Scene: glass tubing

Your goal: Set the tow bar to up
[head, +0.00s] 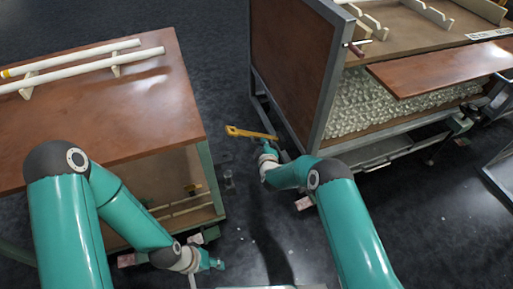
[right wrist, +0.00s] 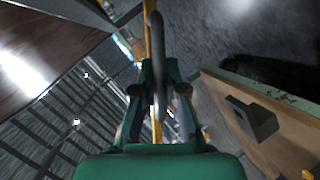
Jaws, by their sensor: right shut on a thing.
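The yellow tow bar (head: 250,133) sticks out from the lower end of the cart (head: 290,70) in the head view, its ring end pointing left over the dark floor. Its exact tilt is hard to judge. My right gripper (head: 266,150) is at the bar, just below its middle. In the right wrist view the yellow tow bar (right wrist: 155,45) runs between the fingers of my right gripper (right wrist: 158,88), which is shut on it. A grey curved rod partly covers the bar there. My left gripper (head: 216,264) hangs low over the floor, away from the bar; its fingers are too small to read.
A brown-topped bench (head: 130,110) with white tubes (head: 90,68) on supports stands at left. The cart holds a netlike glass load (head: 400,105) and a brown side shelf (head: 445,68). Dark open floor (head: 235,80) lies between bench and cart.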

